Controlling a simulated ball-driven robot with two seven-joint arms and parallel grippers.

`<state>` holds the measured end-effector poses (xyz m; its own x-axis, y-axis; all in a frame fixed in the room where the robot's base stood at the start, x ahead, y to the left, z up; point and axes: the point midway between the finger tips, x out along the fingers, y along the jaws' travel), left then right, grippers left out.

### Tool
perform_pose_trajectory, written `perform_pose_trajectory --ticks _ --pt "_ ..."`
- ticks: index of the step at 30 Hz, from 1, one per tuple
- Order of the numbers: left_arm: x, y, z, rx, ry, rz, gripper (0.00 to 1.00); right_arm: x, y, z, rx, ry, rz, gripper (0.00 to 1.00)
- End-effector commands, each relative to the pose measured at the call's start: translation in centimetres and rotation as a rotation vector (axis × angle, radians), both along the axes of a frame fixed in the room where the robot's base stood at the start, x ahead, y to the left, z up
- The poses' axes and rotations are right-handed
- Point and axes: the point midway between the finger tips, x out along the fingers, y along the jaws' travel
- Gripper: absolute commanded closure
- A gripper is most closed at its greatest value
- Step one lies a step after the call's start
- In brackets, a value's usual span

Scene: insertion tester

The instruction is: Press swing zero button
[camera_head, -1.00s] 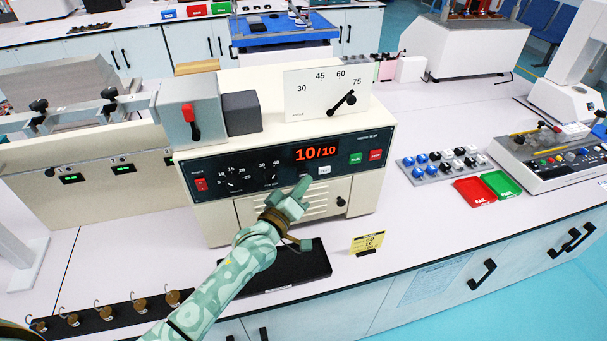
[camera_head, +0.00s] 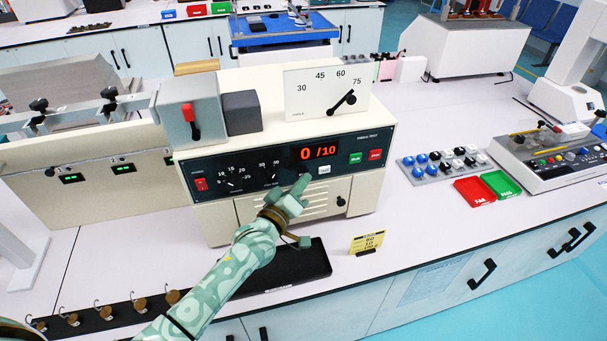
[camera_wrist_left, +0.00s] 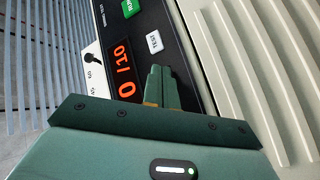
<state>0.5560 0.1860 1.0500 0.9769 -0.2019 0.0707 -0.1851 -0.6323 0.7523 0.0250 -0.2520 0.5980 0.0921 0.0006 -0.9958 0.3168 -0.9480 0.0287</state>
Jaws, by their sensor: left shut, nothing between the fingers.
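The swing tester (camera_head: 225,215) is a cream box with a dark control panel (camera_head: 205,165) on its front. Its red display (camera_head: 320,153) reads 0 /10, and it also shows in the left wrist view (camera_wrist_left: 125,68). My left gripper (camera_head: 301,184) is shut and empty. Its fingertips (camera_wrist_left: 161,76) are at the panel's lower edge, just below the display and left of a white button (camera_head: 324,170), labelled TEST in the left wrist view (camera_wrist_left: 154,42). The fingertips hide the panel spot where the zero button could be; I cannot tell whether they touch it. My right gripper is not in view.
Right of the display are a green button (camera_head: 355,158) and a red button (camera_head: 376,155). A red power switch (camera_head: 201,184) is at the panel's left. A yellow card (camera_head: 367,242) stands in front. Red (camera_head: 474,191) and green (camera_head: 502,184) trays lie to the right.

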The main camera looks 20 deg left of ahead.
Motion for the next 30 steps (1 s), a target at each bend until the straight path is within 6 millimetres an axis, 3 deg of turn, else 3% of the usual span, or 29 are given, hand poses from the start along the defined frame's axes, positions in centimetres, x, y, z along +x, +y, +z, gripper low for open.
perform_pose_trajectory --ticks 30 --pt "-1.7 -1.2 0.1 -0.001 0.002 0.0 1.0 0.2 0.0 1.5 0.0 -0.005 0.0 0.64"
